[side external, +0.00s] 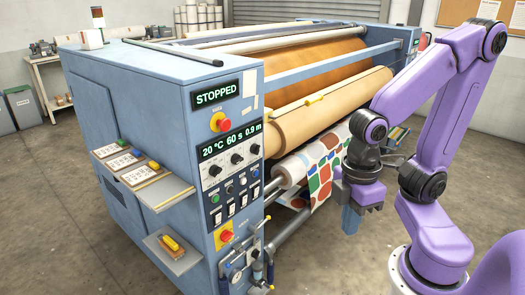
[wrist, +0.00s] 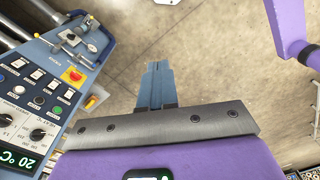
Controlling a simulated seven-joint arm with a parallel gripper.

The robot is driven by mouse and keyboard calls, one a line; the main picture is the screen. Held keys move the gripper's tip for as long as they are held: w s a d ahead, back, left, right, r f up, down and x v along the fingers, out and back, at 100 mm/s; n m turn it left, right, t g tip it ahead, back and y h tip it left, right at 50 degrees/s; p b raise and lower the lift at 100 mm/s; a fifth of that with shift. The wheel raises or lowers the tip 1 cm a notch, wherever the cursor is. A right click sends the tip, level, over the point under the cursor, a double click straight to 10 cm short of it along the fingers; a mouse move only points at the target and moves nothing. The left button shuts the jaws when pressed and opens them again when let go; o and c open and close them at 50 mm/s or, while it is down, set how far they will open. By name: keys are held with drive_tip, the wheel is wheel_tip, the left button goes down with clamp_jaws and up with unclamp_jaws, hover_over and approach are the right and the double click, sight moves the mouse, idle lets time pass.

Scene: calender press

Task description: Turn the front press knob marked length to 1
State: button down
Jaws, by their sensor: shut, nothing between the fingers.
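The blue press (side external: 150,110) has a front panel with a display (side external: 230,137) reading 20 °C, 60 s and 0.9 m. Three black knobs sit below it; the right one, the length knob (side external: 254,149), is under the 0.9 m reading. Its label is too small to read. My gripper (side external: 350,220) is right of the panel, well apart from it, pointing down in front of the rollers. In the wrist view my gripper (wrist: 158,68) is shut and empty over bare floor. Part of the panel shows there at the left, with the length knob out of view.
A STOPPED display (side external: 216,95) and red emergency button (side external: 221,122) are above the knobs. Several switches and another red button (side external: 226,236) are below. Patterned fabric (side external: 322,160) hangs from the rollers near my gripper. Shelves (side external: 165,255) project left of the panel. Floor in front is clear.

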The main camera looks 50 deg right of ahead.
drive_tip(key=w+a+f+m+g+y, duration=0.25)
drive_tip(key=w+m+y, duration=0.3)
drive_tip(key=w, duration=0.65)
drive_tip(key=w+a+f+m+g+y, duration=0.1)
drive_tip(key=w+m+g+y, duration=0.25)
drive_tip(key=w+m, duration=0.6)
drive_tip(key=w+d+f+m+t+y, duration=0.2)
drive_tip(key=w+d+t+y, duration=0.15)
drive_tip(key=w+d, duration=0.3)
drive_tip(key=w+d+f+m+t+y, duration=0.25)
drive_tip(key=w+d+t, duration=0.2)
drive_tip(key=d, duration=0.25)
drive_tip(key=w+d+f+m+t+y, duration=0.1)
drive_tip(key=w+d+f+t+y, duration=0.15)
drive_tip(key=w+d, duration=0.4)
drive_tip(key=s+d+f+m+t+h, duration=0.25)
drive_tip(key=d+t, duration=0.35)
drive_tip(key=d, duration=0.4)
drive_tip(key=s+d+f+m+t+h, duration=0.1)
drive_tip(key=d+f+m+t, duration=0.2)
drive_tip(key=d+t, duration=0.55)
drive_tip(key=g, duration=0.2)
approach(256, 144)
drive_tip(key=w+a, duration=0.2)
drive_tip(key=w, duration=0.2)
drive_tip(key=shift+s+a+r, duration=0.15)
drive_tip(key=shift+a+r, duration=0.3)
drive_tip(key=shift+r, duration=0.15)
